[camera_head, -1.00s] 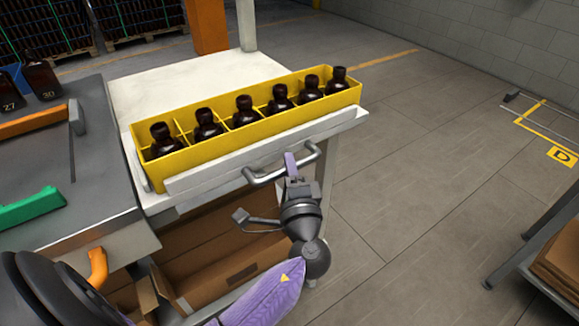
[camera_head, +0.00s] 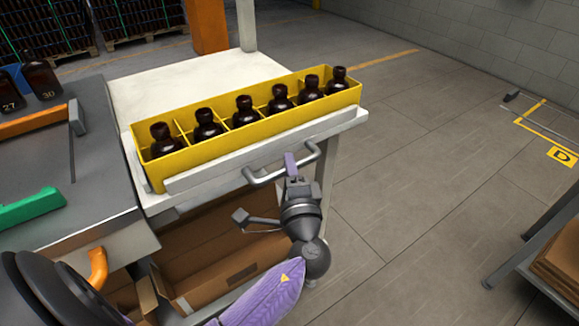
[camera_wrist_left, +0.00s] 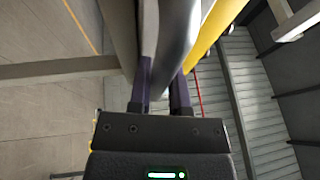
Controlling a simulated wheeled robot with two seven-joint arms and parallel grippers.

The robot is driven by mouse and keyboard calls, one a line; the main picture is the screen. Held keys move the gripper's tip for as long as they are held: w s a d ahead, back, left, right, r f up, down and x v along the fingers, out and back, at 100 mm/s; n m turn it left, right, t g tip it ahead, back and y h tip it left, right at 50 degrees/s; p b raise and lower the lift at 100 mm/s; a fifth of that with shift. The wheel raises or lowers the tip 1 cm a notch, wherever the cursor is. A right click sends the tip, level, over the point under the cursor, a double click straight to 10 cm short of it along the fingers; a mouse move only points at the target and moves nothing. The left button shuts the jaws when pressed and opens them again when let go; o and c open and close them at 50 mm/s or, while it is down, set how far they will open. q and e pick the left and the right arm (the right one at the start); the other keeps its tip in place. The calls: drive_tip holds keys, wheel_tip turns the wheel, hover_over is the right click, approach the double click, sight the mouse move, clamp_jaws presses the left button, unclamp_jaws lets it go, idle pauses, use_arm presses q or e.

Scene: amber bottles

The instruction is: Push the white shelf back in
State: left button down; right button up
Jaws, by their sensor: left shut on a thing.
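The white shelf (camera_head: 200,82) sticks out toward me and carries a long yellow divided crate (camera_head: 255,128) with several dark bottles (camera_head: 245,110) in its compartments. A grey bar handle (camera_head: 262,179) runs along its front edge. My left gripper (camera_head: 291,162) is shut on this handle, near its right part. In the left wrist view the purple fingers (camera_wrist_left: 162,85) are on both sides of the grey handle (camera_wrist_left: 177,40), and the crate's yellow edge (camera_wrist_left: 207,32) shows beside it. The handle hides part of the fingertips. My right gripper is not in view.
A grey worktop (camera_head: 95,150) stands left of the shelf, with a green piece (camera_head: 30,208) and numbered bottles (camera_head: 42,80). An open cardboard box (camera_head: 205,275) is below the shelf. A rack (camera_head: 540,255) stands at the lower right.

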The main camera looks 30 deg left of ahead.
sight(279, 155)
use_arm(q)
drive_tip(key=a, duration=0.1)
drive_tip(key=w+a, duration=0.1)
drive_tip(key=a, duration=0.1)
drive_tip(key=shift+w+b, duration=0.1)
drive_tip(key=shift+b, duration=0.25)
drive_tip(key=c, duration=0.6)
unclamp_jaws()
drive_tip(key=v, duration=0.9)
drive_tip(key=shift+s+d, duration=0.35)
